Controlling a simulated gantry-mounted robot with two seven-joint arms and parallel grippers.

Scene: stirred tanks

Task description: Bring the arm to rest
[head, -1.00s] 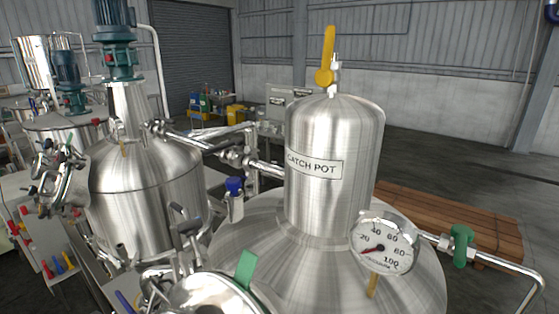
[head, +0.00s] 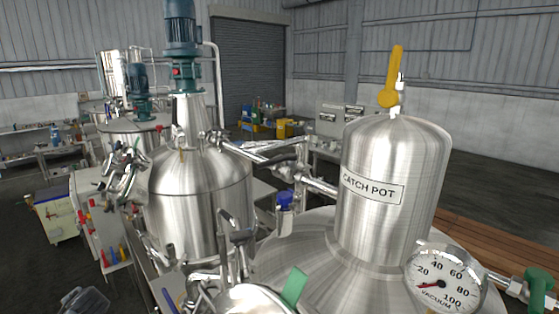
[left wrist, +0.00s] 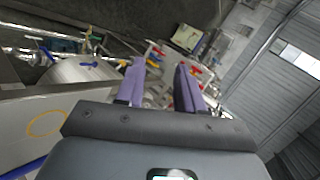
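My left gripper (left wrist: 160,80) shows in the left wrist view with its two purple fingers apart. Nothing is held between them. Behind the fingers are blurred fittings with red and yellow parts, which I cannot tell apart. In the head view a dark grey boxy part shows at the lower left edge; I cannot tell whether it belongs to my left arm. My right gripper is in neither view.
The catch pot (head: 388,225), with a yellow-handled valve (head: 390,80) on top and a vacuum gauge (head: 444,282), stands at right. A stirred tank (head: 200,190) with a blue motor (head: 181,28) stands left of it. Open floor (head: 28,245) shows at far left.

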